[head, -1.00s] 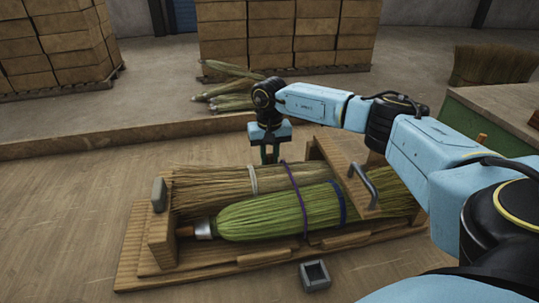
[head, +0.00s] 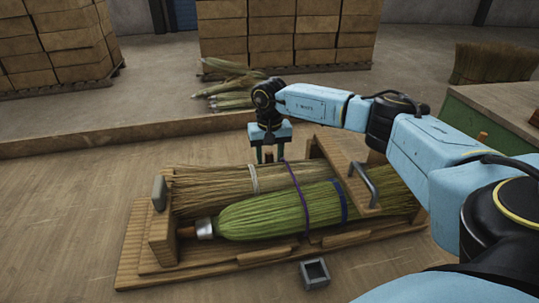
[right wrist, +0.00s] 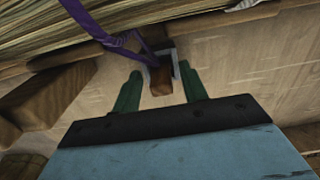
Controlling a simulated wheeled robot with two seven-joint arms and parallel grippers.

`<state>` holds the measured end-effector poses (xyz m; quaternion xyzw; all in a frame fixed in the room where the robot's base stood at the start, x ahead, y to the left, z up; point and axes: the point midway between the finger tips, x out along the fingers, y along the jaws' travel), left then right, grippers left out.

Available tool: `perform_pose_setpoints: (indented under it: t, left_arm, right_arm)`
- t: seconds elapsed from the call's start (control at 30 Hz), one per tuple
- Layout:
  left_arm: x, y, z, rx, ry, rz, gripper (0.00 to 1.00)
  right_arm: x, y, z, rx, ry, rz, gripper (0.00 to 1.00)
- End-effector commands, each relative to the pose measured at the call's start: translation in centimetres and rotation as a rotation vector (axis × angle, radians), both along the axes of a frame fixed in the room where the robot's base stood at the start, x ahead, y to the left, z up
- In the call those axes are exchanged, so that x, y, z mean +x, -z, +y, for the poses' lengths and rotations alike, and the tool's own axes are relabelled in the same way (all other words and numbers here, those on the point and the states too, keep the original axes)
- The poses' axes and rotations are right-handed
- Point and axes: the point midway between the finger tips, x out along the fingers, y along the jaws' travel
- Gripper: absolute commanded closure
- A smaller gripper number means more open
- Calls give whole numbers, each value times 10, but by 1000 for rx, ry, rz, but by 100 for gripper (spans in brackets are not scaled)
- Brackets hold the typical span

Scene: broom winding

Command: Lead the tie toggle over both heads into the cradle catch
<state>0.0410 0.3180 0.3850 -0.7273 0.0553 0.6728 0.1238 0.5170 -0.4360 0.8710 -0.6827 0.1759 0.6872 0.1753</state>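Two broom heads lie side by side in a wooden cradle (head: 135,272): a straw-coloured head (head: 210,185) behind and a green one (head: 265,218) in front. The purple tie (head: 298,192) runs over both heads and down their far side; it also shows in the right wrist view (right wrist: 92,24). There its end reaches the brown toggle (right wrist: 160,82), which sits between the pale grey prongs of the catch (right wrist: 176,68). My right gripper (right wrist: 160,78) is open, with a green finger on each side of the toggle and gaps between. My left gripper is out of view.
A metal handle (head: 364,184) rises from the cradle's right board. A small grey open box (head: 315,273) stands in front of the cradle. Loose broom heads (head: 230,90) lie behind, and a green-sided bench (head: 475,125) is at right.

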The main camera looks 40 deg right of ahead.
Motion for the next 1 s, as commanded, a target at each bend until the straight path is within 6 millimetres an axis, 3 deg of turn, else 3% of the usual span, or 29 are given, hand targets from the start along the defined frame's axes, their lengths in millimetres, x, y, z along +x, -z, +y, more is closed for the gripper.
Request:
perform_pose_setpoints:
  t: [0.43, 0.8, 1.0]
  left_arm:
    - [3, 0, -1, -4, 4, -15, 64]
    - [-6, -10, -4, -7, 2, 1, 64]
    - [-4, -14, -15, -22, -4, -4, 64]
  right_arm:
    - [2, -5, -1, -1, 2, -8, 54]
    - [2, -89, -1, 0, 1, -9, 54]
    - [2, -122, 0, 0, 1, -6, 54]
